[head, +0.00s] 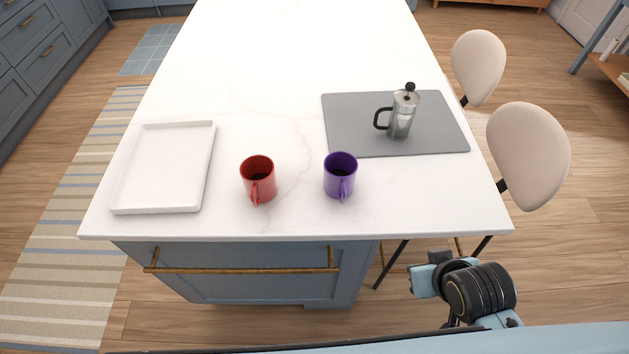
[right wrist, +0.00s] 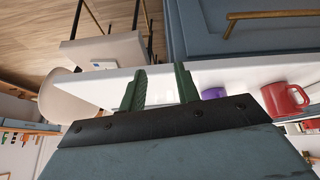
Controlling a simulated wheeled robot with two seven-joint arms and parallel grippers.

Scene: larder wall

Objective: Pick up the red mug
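The red mug (head: 258,182) stands upright on the white countertop, near its front edge, with its handle toward me. A purple mug (head: 340,177) stands to its right, apart from it. In the right wrist view the red mug (right wrist: 283,100) is at the right, partly cut off by my gripper body, and the purple mug (right wrist: 213,93) is beside it. My right gripper (right wrist: 160,78) is open with nothing between its fingers; it is off the counter, apart from both mugs. My right arm shows at the lower right of the head view. My left gripper is not in view.
A white tray (head: 122,190) lies left of the mugs. A French press (head: 402,115) stands on a grey mat (head: 350,140) at the right. A drawer handle (head: 240,271) juts from the blue island front. Two beige chairs (head: 527,155) (head: 478,65) stand along the right side. The counter's far part is clear.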

